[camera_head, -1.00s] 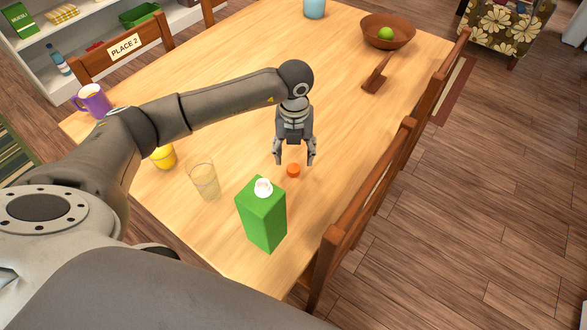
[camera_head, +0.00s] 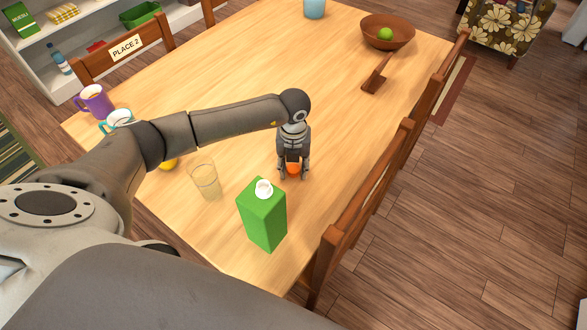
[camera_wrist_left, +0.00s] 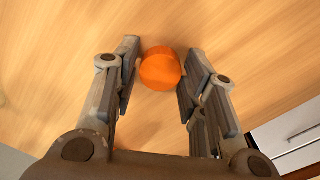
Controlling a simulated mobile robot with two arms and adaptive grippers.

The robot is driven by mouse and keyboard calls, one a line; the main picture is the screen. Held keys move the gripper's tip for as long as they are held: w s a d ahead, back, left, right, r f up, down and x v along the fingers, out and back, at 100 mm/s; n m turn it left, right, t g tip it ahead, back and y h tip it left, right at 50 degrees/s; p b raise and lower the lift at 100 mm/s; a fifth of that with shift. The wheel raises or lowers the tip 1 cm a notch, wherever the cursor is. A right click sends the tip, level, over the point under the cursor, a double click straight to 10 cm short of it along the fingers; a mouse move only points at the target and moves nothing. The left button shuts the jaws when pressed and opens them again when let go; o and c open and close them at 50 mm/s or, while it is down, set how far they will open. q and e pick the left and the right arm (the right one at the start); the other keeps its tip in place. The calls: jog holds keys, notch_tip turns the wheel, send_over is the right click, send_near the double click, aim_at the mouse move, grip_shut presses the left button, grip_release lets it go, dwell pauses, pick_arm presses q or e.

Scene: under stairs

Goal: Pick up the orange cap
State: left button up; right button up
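The orange cap (camera_head: 293,169) is on the wooden table, just behind the green carton. My left gripper (camera_head: 292,177) points down with one finger on each side of the cap. In the left wrist view, the cap (camera_wrist_left: 161,69) lies between the fingertips, against or very near the right-hand finger. A narrow gap shows between it and the left-hand finger, so the gripper looks partly closed but not shut on it. My right gripper is out of view.
The green carton (camera_head: 264,218) with a white top stands in front of the gripper. A clear glass (camera_head: 205,181) stands left of it. A wooden bowl (camera_head: 387,33) holds a green fruit. Chairs (camera_head: 372,196) line the right edge. The table middle (camera_head: 330,75) is clear.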

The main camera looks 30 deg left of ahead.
pick_arm(q)
jog(key=shift+c, duration=1.4)
jog(key=shift+r, duration=0.15)
jog(key=shift+r+b, duration=0.3)
jog(key=shift+r, duration=0.25)
jog(key=s+a+r+b, duration=0.3)
jog(key=s+a+r, duration=0.6)
jog(key=s+r, duration=0.1)
jog(key=shift+s+r, duration=0.35)
jog(key=shift+r, duration=0.5)
jog(key=shift+o, duration=0.2)
